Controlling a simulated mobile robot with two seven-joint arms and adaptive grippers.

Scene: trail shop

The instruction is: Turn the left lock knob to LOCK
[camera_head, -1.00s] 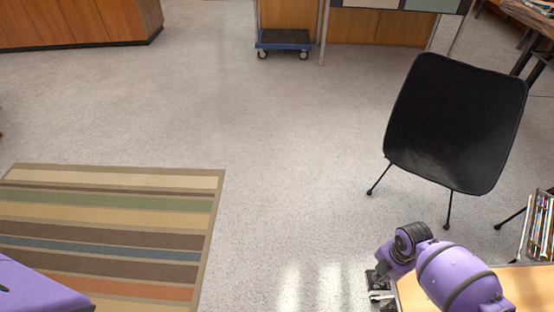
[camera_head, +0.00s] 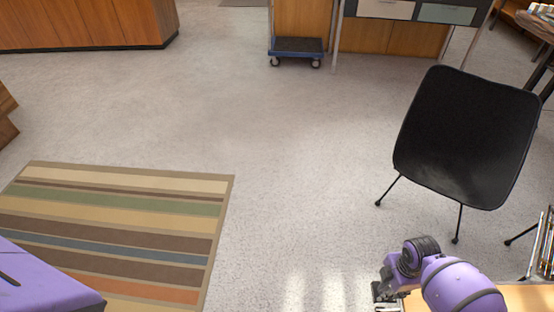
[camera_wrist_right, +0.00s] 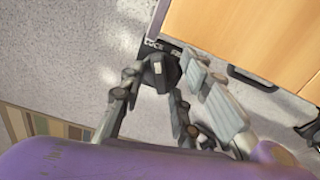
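A small dark lock knob (camera_wrist_right: 158,70) shows in the right wrist view, on a dark plate with white lettering beside a pale wooden panel. The word LOCK (camera_wrist_right: 153,43) is readable above the knob. A second word to its right is partly hidden by a finger. My right gripper (camera_wrist_right: 162,73) has one finger on either side of the knob. I cannot tell whether the fingers press on it, nor exactly where the knob points. In the head view my right gripper (camera_head: 385,292) is at the bottom right, beside a wooden top; the knob is not discernible there. My left gripper is not in view.
A black chair (camera_head: 467,137) stands beyond my right arm. A striped rug (camera_head: 120,225) lies at the left. A blue trolley (camera_head: 298,50) stands at the back, near wooden cabinets (camera_head: 85,22). The floor between is clear.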

